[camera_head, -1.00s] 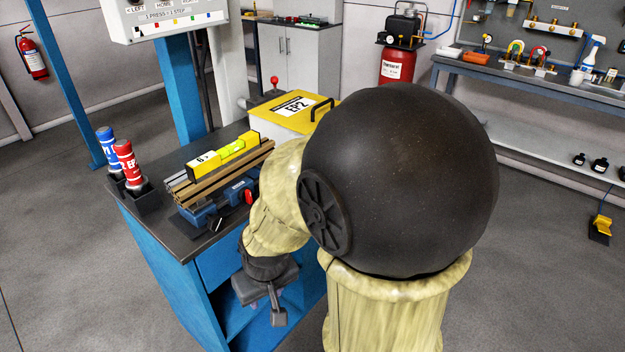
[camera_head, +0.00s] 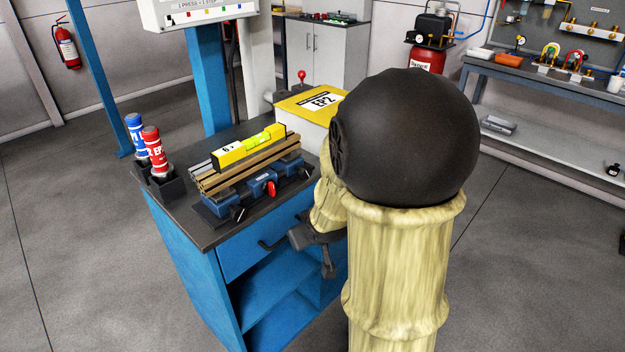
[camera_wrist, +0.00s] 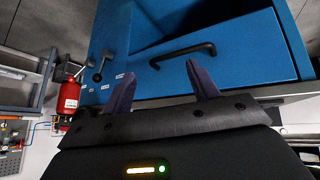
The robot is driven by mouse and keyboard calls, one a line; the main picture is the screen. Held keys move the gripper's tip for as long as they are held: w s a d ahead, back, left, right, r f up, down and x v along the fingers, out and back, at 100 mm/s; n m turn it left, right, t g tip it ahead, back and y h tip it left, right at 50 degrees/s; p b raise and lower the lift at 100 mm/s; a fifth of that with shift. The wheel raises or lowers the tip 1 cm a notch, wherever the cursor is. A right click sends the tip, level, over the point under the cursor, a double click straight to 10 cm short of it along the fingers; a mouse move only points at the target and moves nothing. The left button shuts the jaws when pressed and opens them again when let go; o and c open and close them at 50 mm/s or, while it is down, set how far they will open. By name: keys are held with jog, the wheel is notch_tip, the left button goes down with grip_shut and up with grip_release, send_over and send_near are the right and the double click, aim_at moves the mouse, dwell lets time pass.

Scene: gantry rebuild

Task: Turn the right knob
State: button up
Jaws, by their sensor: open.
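A blue fixture (camera_head: 262,184) with small knobs along its front stands on the workbench, under wooden strips and a yellow level. Its middle knob (camera_head: 271,188) is red. A dark knob with a white pointer (camera_head: 305,171) is at its right end. My gripper (camera_wrist: 158,74) is open and empty, facing the cabinet front, apart from the knobs. My arm hides part of the cabinet in the head view.
The blue cabinet's drawer has a black handle (camera_wrist: 183,54) just beyond my fingers. A yellow-lidded box (camera_head: 308,100) stands at the bench's back right. Red (camera_head: 153,146) and blue (camera_head: 137,132) bottles stand at the left. The floor left of the bench is clear.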

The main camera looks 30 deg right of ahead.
jog(key=w+d+n+t+y+b, duration=0.1)
jog(key=w+d+n+t, duration=0.1)
jog(key=w+d+t, duration=0.5)
jog(key=s+d+r+n+t+y+b, duration=0.1)
jog(key=s+d+r+t+y+b, duration=0.1)
jog(key=s+d+y, duration=0.4)
jog(key=shift+s+d+r+n+t, duration=0.35)
jog(key=shift+s+d+r, duration=0.25)
jog(key=shift+s, duration=0.25)
